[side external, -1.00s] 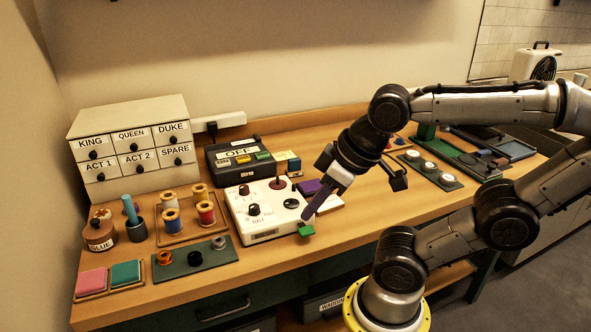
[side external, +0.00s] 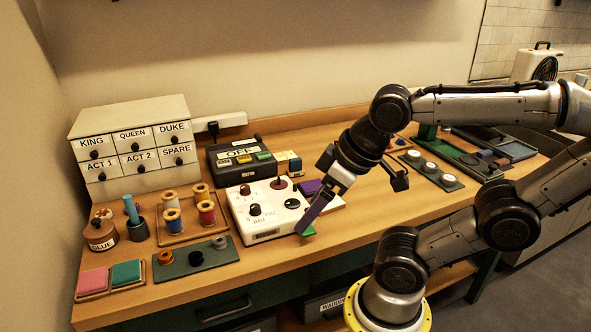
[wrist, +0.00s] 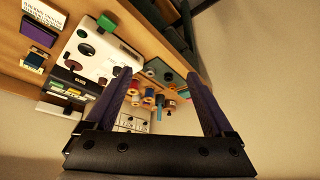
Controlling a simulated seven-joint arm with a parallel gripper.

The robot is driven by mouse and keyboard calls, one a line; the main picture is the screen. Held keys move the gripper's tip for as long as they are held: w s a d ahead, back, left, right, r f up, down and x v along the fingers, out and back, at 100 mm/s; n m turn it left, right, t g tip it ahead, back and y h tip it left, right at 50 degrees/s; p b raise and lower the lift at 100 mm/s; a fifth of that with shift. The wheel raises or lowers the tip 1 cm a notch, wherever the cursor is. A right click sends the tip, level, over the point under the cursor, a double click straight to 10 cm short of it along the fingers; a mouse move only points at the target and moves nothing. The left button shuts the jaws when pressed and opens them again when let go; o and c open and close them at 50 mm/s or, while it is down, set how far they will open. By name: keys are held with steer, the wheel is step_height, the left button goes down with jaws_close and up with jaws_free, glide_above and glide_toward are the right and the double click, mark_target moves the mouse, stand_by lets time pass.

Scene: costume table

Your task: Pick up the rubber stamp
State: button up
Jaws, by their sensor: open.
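My gripper (side external: 301,232) is open and empty, with its purple fingers slanting down to the left over the front right corner of a white control box (side external: 245,221). In the wrist view my gripper (wrist: 165,78) has its fingers wide apart, with nothing between them up close. I cannot tell for sure which thing is the rubber stamp. A small block in blue, yellow and wood colours (side external: 294,163) stands behind the control box and may be it. This block also shows at the left of the wrist view (wrist: 34,60).
A green piece (side external: 308,233) sits at the control box's front right corner, by my fingertips. A purple pad (side external: 313,186) lies right of the box. A black OFF unit (side external: 225,176), thread spools (side external: 206,212), ink pads (side external: 91,281) and a drawer cabinet (side external: 131,113) stand left.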

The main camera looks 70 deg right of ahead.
steer(key=w+d+r+m, duration=0.2)
steer(key=w+d+r, duration=0.1)
steer(key=w+r, duration=0.55)
steer(key=w+d+r+m+g+h, duration=0.1)
steer(key=w+d+r+m+h, duration=0.1)
steer(key=w+d, duration=0.65)
steer(key=m+g, duration=0.4)
steer(key=m, duration=0.2)
glide_above(296, 159)
steer(key=shift+y, duration=0.4)
steer(key=f, duration=2)
steer(key=shift+s+a+f, duration=0.2)
steer(key=shift+s+f, duration=0.05)
steer(key=shift+s, duration=0.05)
steer(key=shift+w+d+f, duration=0.1)
steer(key=shift+w+f, duration=0.1)
steer(key=shift+f, duration=1.15)
steer(key=shift+w+d+f, duration=0.1)
steer(key=shift+w+f, duration=0.1)
steer(key=shift+f, duration=1.1)
steer(key=shift+t, duration=0.3)
